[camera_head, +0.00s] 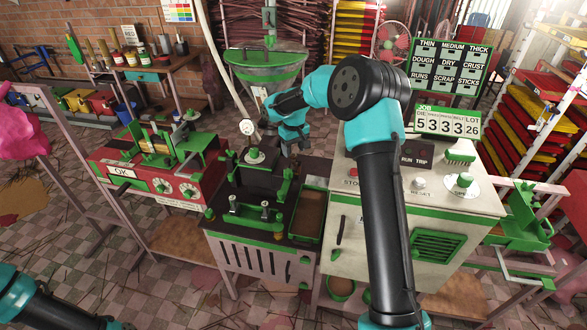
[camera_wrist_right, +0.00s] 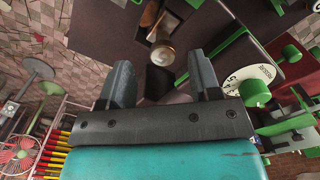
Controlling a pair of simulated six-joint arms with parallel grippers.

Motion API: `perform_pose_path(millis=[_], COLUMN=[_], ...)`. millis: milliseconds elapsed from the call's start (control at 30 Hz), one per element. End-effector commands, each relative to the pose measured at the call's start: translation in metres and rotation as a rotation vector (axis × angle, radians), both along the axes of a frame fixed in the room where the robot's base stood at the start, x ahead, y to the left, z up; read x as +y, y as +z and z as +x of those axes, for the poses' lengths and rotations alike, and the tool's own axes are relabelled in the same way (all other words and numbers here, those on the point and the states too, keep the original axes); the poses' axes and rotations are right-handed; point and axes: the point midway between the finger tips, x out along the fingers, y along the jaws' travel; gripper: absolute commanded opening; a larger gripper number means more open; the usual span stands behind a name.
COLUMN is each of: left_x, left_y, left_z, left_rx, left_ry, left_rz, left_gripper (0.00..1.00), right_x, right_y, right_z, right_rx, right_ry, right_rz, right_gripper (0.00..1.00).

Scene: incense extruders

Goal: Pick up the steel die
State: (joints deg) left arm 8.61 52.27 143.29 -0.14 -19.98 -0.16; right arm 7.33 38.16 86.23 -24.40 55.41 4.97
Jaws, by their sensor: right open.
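A small metal cylinder (camera_wrist_right: 162,52) with a pale, shiny end shows in the right wrist view, beyond and roughly between the fingertips. It may be the steel die, but I cannot tell for sure. My right gripper (camera_wrist_right: 158,66) is open with nothing between its fingers. In the head view my right gripper (camera_head: 296,147) hangs fingers down behind the dark-topped cabinet (camera_head: 222,222), partly hard to make out. Small light-topped metal pieces (camera_head: 265,206) stand at the front of that cabinet top; I cannot tell whether one is the die. My left gripper is out of view.
A red machine (camera_head: 165,187) with dials stands left of the cabinet. A green-edged tray (camera_head: 322,207) lies on its right side. A cream machine (camera_head: 345,224) with buttons stands further right, under my right arm. A green-rimmed hopper (camera_head: 265,72) is behind.

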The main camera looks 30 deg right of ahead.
Motion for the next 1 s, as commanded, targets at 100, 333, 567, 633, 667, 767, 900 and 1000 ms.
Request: perform_pose_path(millis=[100,333,567,633,667,767,900,1000], left_x=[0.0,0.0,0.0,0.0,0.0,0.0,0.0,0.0], left_y=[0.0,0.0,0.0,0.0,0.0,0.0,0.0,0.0], left_z=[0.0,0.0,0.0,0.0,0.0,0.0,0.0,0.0], left_rx=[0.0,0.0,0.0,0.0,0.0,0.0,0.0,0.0], left_ry=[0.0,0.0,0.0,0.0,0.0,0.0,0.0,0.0], left_rz=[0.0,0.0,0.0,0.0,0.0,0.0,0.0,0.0], left_gripper=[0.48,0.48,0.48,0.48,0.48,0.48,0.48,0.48], right_x=[0.001,0.004,0.004,0.004,0.004,0.004,0.003,0.004], right_y=[-0.013,-0.043,-0.049,-0.049,-0.049,-0.049,-0.049,-0.049], right_z=[-0.002,-0.003,-0.003,-0.003,-0.003,-0.003,-0.003,-0.003], right_rx=[0.004,0.003,0.001,0.001,0.001,0.001,0.001,0.001], right_ry=[0.0,0.001,0.001,0.0,0.0,0.0,0.0,0.0], right_rz=[0.0,0.0,0.0,0.0,0.0,0.0,0.0,0.0], right_gripper=[0.57,0.57,0.57,0.57,0.57,0.57,0.57,0.49])
